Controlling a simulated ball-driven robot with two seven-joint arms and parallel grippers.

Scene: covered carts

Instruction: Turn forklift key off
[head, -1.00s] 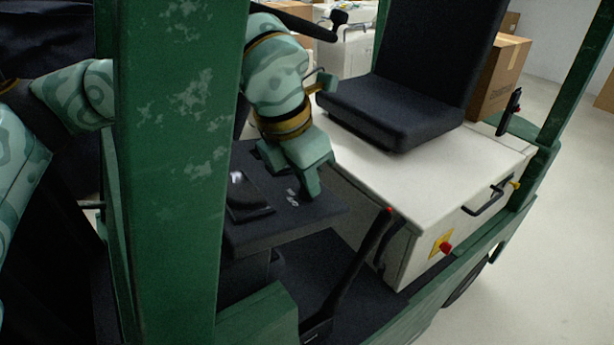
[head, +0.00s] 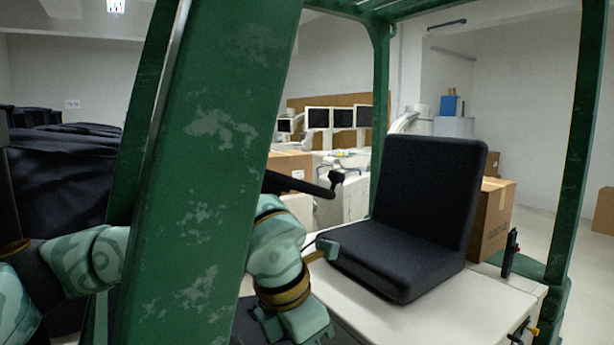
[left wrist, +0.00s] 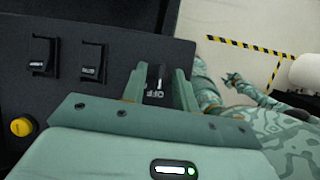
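In the left wrist view, the key (left wrist: 160,73) shows as a small narrow shape beside white OFF lettering on the dark forklift panel (left wrist: 112,22). My left gripper (left wrist: 160,82) has its two green fingers apart, one on each side of the key and lettering. I cannot tell whether either finger touches the key. In the head view, my left gripper (head: 298,326) points down at the bottom edge, and the panel and key there are out of sight. In the left wrist view, my right gripper (left wrist: 238,82) seems to be the small dark shape over the floor; its fingers are unclear.
Two black rocker switches (left wrist: 42,55) and a yellow button (left wrist: 21,127) are on the panel left of the fingers. A green pillar (head: 215,150) stands close in front of my left arm. The black seat (head: 425,200) and a lever (head: 300,186) are near the wrist.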

